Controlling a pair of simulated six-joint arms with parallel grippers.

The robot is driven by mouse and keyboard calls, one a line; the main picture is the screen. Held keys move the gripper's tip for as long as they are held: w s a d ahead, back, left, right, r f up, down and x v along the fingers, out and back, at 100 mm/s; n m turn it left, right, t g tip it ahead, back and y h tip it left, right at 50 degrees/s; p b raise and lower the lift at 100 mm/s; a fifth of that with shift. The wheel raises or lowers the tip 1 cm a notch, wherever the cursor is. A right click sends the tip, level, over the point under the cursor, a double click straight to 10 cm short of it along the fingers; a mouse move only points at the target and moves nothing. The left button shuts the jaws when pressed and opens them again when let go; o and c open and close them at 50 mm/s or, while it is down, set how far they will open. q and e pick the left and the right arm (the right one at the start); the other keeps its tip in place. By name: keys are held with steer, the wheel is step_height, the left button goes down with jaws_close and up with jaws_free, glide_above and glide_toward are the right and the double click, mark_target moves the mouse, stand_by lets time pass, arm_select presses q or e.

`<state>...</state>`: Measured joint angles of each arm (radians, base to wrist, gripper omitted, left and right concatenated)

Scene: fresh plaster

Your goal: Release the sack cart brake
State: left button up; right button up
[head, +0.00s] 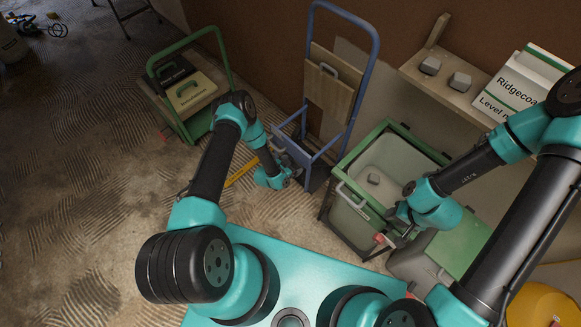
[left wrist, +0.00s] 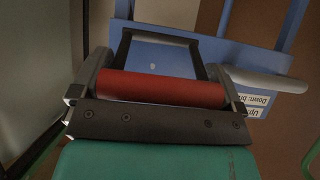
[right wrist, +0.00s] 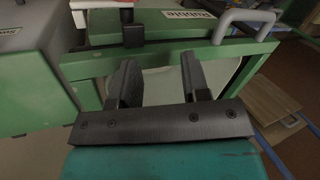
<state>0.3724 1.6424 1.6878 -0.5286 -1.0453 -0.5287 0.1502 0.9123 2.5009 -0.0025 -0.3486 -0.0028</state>
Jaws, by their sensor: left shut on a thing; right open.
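The blue sack cart (head: 371,50) stands upright against the wall, with boards on it. Its blue cross plate (left wrist: 150,62) fills the left wrist view. My left gripper (head: 291,174) is at the cart's lower left. In the left wrist view it is shut on a red bar (left wrist: 160,88) in a black bracket (left wrist: 123,48). A partly hidden label (left wrist: 252,101) beside it shows "Up" and "Down: br". My right gripper (head: 393,222) is open and empty by the front of a green-framed bin (head: 350,165). Its spread fingers (right wrist: 160,82) show in the right wrist view.
The bin carries a "Rubble" label (right wrist: 189,15) and a grey handle (right wrist: 245,20). A green cart (head: 226,50) with cases stands left of the sack cart. A shelf (head: 440,86) holds grey blocks and packs at right. The floor at left is mostly clear.

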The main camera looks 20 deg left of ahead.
arm_select(q)
steer(key=shift+r+g, duration=0.1)
steer(key=shift+g, duration=0.3)
steer(key=o, duration=0.9)
steer(key=v, duration=1.7)
steer(key=shift+s+d+r, duration=0.1)
steer(key=shift+s+d, duration=0.1)
